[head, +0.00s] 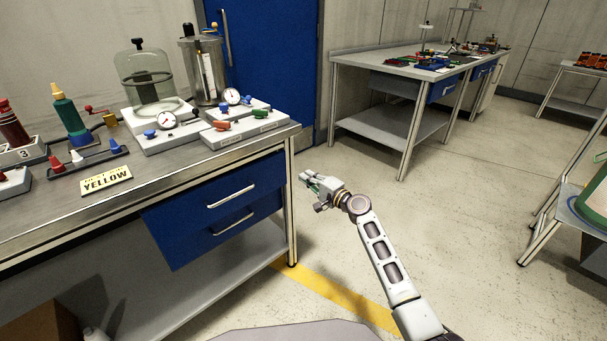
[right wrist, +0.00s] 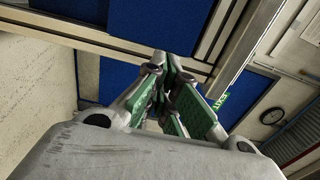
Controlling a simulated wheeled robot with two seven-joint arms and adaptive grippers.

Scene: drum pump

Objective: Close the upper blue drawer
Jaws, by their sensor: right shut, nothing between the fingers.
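The upper blue drawer (head: 244,184) is under the worktop of the left workbench, with a silver bar handle (head: 232,197). Its front looks nearly in line with the lower blue drawer (head: 250,220) below it; I cannot tell whether a small gap is left. My right gripper (head: 307,180) is shut and empty, just right of the bench's front corner leg, apart from the drawer handle. The right wrist view shows its green-padded fingers (right wrist: 172,90) close together, below a metal bench edge and blue panels. My left gripper is not in view.
The left workbench (head: 215,165) carries a bell jar (head: 145,78), gauges, bottles and a YELLOW sign (head: 106,180). A metal leg (head: 290,215) stands between the drawers and my right gripper.

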